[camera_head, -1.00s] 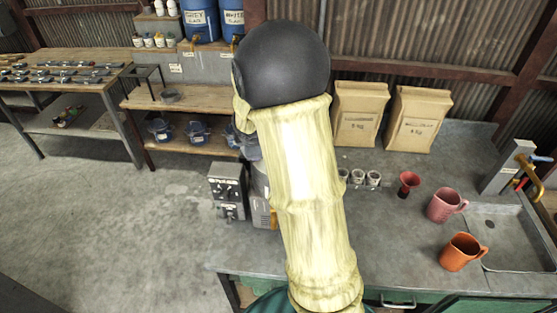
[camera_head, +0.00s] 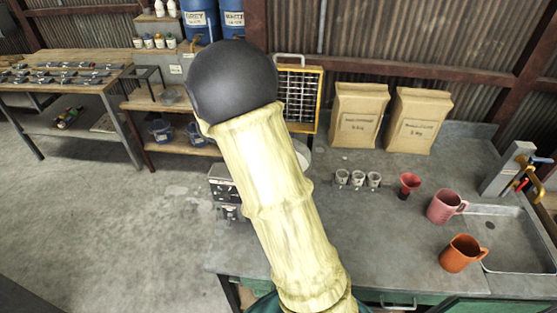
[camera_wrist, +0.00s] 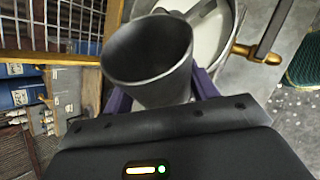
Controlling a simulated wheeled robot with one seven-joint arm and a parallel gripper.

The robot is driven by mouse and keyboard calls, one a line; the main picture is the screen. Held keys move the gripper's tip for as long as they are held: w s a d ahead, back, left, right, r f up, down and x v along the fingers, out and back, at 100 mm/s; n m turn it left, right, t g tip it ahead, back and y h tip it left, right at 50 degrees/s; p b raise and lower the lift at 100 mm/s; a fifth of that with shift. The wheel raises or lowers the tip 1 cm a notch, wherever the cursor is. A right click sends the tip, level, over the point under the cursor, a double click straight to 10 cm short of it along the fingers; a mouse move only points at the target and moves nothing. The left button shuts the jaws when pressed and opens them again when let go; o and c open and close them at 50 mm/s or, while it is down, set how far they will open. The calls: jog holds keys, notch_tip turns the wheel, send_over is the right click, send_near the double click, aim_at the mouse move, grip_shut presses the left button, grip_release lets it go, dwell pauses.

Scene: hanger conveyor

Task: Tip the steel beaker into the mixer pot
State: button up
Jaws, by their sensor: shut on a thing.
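The steel beaker (camera_wrist: 150,75) is dark grey and sits between the purple fingers of my gripper (camera_wrist: 162,92), which is shut on it. I see into its mouth in the wrist view; its contents are too dark to tell. The mixer pot (camera_wrist: 228,45) is a round bowl with a pale inside and a metal paddle, just behind the beaker in that view. The beaker covers part of the pot. In the head view my arm hides the gripper, the beaker and most of the mixer.
A yellow-framed wire grille (camera_head: 300,95) stands behind the mixer. Two paper sacks (camera_head: 357,115) stand at the bench's back. Small cups (camera_head: 358,179), a red cup (camera_head: 409,184), a pink mug (camera_head: 445,206) and an orange mug (camera_head: 461,253) stand right, by the sink (camera_head: 510,240).

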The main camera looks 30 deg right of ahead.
jog(key=shift+s+d, duration=0.1)
jog(key=h, duration=0.1)
jog(key=n+g+h, duration=0.1)
jog(key=h, duration=0.1)
jog(key=shift+s+d+f+n+g+h+p, duration=0.2)
jog(key=shift+d+f+n+g+h+p, duration=0.1)
jog(key=shift+d+f+h+p, duration=0.1)
jog(key=shift+d, duration=0.1)
jog(key=shift+s, duration=0.1)
jog(key=shift+s+d+f+n+h, duration=0.15)
jog(key=shift+d+f+n+h, duration=0.2)
jog(key=shift+h, duration=0.35)
jog(key=shift+d+f+n+g+h, duration=0.15)
jog(key=shift+n+g+h, duration=0.2)
jog(key=shift+h, duration=0.35)
jog(key=shift+s, duration=0.1)
